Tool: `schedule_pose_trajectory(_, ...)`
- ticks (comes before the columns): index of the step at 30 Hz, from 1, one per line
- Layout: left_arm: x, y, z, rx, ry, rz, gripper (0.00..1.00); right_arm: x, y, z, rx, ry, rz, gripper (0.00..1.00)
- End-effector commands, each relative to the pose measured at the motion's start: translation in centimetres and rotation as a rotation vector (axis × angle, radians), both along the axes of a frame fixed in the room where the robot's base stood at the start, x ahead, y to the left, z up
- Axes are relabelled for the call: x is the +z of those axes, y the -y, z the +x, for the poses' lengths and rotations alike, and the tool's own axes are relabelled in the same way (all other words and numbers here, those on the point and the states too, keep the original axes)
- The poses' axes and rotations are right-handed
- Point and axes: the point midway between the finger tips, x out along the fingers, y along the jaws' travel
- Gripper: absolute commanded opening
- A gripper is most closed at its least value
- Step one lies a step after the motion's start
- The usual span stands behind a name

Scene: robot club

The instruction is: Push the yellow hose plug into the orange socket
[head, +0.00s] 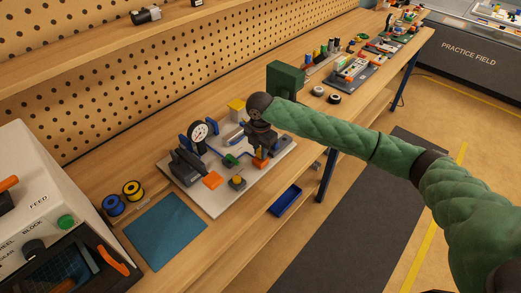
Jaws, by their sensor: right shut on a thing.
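My right gripper (262,150) reaches in from the right over a pale board (215,207) on the workbench. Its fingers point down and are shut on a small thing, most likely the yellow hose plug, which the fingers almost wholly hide. Right under the fingertips is a small orange part (260,163), which looks like the orange socket. I cannot tell whether the held thing touches it or is inside it. My left gripper is not in view.
The board also bears a pressure gauge (199,131), an orange block (213,180) and a dark fitting with a yellowish top (237,182). A green box (285,80) stands behind my wrist. A blue mat (165,230) lies at the front left. A blue tray (285,201) sits below.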

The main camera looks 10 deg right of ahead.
Motion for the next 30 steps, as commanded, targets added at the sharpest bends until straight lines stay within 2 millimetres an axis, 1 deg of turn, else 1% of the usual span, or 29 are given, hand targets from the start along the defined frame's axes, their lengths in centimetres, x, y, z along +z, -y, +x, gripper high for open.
schedule_pose_trajectory(11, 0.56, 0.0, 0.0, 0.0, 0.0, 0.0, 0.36, -0.4, 0.01, -0.03, 0.0, -0.001, -0.001, 0.01)
schedule_pose_trajectory(23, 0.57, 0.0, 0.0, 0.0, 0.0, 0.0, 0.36, -0.52, -0.01, -0.02, 0.0, 0.0, 0.0, 0.01)
schedule_pose_trajectory(30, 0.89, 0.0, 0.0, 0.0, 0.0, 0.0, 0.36, -0.64, -0.02, -0.02, 0.0, -0.001, 0.0, 0.01)
